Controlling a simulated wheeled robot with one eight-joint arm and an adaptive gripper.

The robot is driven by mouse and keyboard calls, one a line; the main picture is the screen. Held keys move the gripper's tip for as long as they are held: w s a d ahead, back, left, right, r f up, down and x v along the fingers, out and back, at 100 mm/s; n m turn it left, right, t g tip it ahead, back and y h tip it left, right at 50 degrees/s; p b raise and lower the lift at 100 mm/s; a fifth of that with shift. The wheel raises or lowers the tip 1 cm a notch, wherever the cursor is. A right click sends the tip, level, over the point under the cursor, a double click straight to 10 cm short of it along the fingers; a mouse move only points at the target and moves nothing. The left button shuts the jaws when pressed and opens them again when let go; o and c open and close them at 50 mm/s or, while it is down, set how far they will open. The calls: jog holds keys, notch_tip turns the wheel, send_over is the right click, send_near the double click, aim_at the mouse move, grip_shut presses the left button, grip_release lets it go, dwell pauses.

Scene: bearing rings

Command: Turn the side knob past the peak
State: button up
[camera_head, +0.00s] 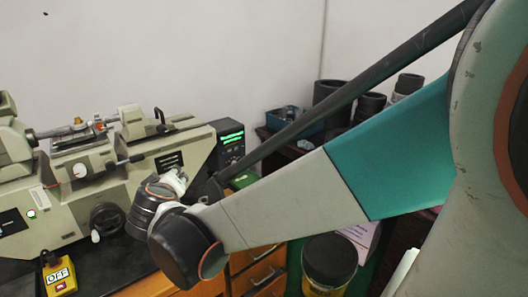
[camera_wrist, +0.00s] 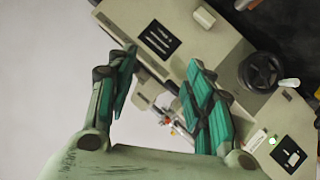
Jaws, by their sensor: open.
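The grey-beige measuring machine (camera_head: 70,185) stands on a dark bench at the left of the head view. A pale round knob (camera_head: 80,171) sits on its slide, and a black handwheel (camera_head: 106,217) with a pale handle is lower on its front. I cannot tell which is the side knob. In the wrist view the machine (camera_wrist: 225,50) appears turned over, with the handwheel (camera_wrist: 262,72) at right. My gripper (camera_wrist: 160,75) is open and empty, its green-padded fingers apart in front of the machine. The slide between them is partly hidden. In the head view my wrist hides the fingers.
A display box (camera_head: 230,138) with green digits stands at the machine's right end. A yellow OFF box (camera_head: 57,275) lies at the bench front. Dark rings (camera_head: 370,105) stand on a shelf at the back. A dark-lidded jar (camera_head: 329,260) is below my arm.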

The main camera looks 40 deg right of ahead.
jog(key=shift+s+d+f, duration=0.1)
jog(key=shift+s+d, duration=0.1)
jog(key=shift+s, duration=0.25)
jog(key=shift+s+d+f, duration=0.1)
jog(key=shift+s+d, duration=0.05)
jog(key=shift+s, duration=0.3)
jog(key=shift+s, duration=0.1)
